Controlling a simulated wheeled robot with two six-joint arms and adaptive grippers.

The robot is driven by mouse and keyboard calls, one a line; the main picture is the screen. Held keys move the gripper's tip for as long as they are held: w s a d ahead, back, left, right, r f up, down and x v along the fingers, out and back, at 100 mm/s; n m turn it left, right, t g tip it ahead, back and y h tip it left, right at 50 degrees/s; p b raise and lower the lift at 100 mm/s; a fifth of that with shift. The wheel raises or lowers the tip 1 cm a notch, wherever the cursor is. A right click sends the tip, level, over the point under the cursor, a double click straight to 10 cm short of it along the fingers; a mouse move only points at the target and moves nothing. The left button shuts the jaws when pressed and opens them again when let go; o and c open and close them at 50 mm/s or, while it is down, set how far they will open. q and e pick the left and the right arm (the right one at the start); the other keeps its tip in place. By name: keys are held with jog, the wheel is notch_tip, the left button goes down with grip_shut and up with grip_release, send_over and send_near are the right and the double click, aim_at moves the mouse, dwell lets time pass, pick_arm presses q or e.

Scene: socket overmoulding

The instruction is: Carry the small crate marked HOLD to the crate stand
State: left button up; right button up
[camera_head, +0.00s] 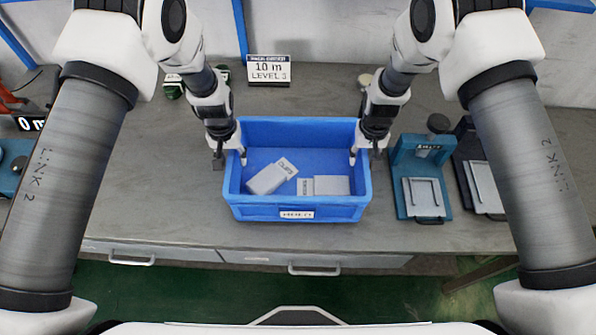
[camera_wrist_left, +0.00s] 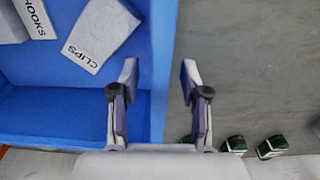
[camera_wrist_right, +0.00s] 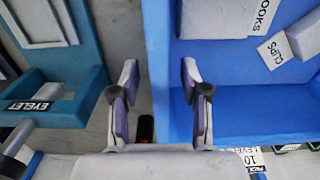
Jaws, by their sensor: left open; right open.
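The blue crate (camera_head: 270,211) with a HOLD label (camera_head: 297,214) sits upright on the grey bench. It holds grey packs, one marked CLIPS (camera_wrist_left: 100,40) and one marked HOOKS (camera_wrist_left: 34,18). My left gripper (camera_head: 229,158) is open at the crate's left wall; in the left wrist view its fingers (camera_wrist_left: 158,82) stand either side of that wall. My right gripper (camera_head: 367,156) is open at the right wall; in the right wrist view its fingers (camera_wrist_right: 160,82) also straddle the wall. Contact is unclear. I cannot identify the crate stand in these views.
A teal press (camera_head: 415,170) marked EYELET in the right wrist view stands close right of the crate, with a dark device (camera_head: 478,175) beyond.

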pick_arm(q)
notch_tip(320, 180, down, 2)
jog(key=shift+s+f, duration=0.15)
jog(key=shift+f, duration=0.05)
pick_arm(e)
notch_tip(320, 180, down, 2)
jog(key=shift+s+f, duration=0.15)
jog(key=shift+f, duration=0.05)
pick_arm(q)
jog(key=shift+s+f, duration=0.15)
jog(key=shift+f, duration=0.15)
pick_arm(e)
jog(key=shift+s+f, duration=0.15)
jog(key=shift+f, duration=0.2)
pick_arm(q)
jog(key=shift+f, duration=0.1)
pick_arm(e)
jog(key=shift+f, duration=0.1)
pick_arm(q)
grip_shut()
pick_arm(e)
grip_shut()
